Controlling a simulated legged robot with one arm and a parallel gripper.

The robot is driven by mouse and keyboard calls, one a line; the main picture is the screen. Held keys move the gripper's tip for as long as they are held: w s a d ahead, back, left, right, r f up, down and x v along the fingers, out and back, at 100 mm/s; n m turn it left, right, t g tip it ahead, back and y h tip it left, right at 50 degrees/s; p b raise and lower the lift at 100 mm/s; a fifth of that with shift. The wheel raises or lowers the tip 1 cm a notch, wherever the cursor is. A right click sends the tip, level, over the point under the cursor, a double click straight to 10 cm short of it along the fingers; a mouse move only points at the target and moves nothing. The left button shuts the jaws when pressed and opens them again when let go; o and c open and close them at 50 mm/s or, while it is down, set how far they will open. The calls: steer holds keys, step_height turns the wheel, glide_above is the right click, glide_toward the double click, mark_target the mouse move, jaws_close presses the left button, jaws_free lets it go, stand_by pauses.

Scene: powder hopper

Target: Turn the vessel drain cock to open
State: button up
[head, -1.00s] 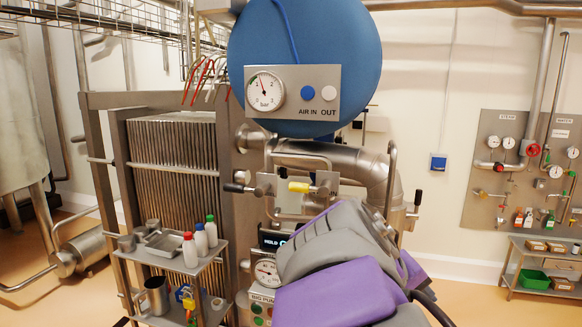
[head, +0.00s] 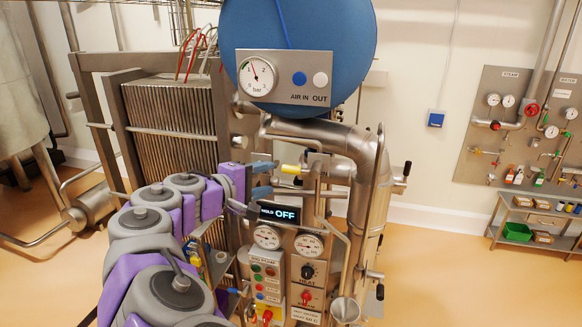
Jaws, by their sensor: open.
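A steel vessel (head: 367,225) stands right of the panels, with black-handled fittings on its side and a black-tipped lever (head: 372,275) low down. A yellow-handled lever cock (head: 290,169) sits on pipework left of the vessel. No readable label shows which one is the vessel drain cock. My gripper (head: 268,180) is open, its blue-grey fingers pointing right, just left of and slightly below the yellow handle. I see nothing between the fingers. Whether a finger touches the handle cannot be told.
A display reading OFF (head: 279,214) is just below my gripper, above two gauges and a button panel (head: 268,282). A plate stack (head: 170,130) stands behind my arm. A blue round tank (head: 305,50) hangs above. Open floor lies to the right.

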mark_target(287, 172)
steer(key=x, duration=0.3)
steer(key=p+x, duration=0.1)
steer(key=x, duration=0.3)
steer(key=a+p+x, duration=0.1)
steer(key=x, duration=0.3)
steer(key=shift+w+d+f, duration=0.15)
steer(key=shift+w+f, duration=0.05)
steer(key=shift+w, duration=0.25)
steer(key=shift+d+r, duration=0.1)
steer(key=shift+d, duration=0.65)
steer(key=shift+a, duration=0.9)
steer(key=c, duration=0.6)
steer(key=shift+d, duration=0.3)
jaws_close()
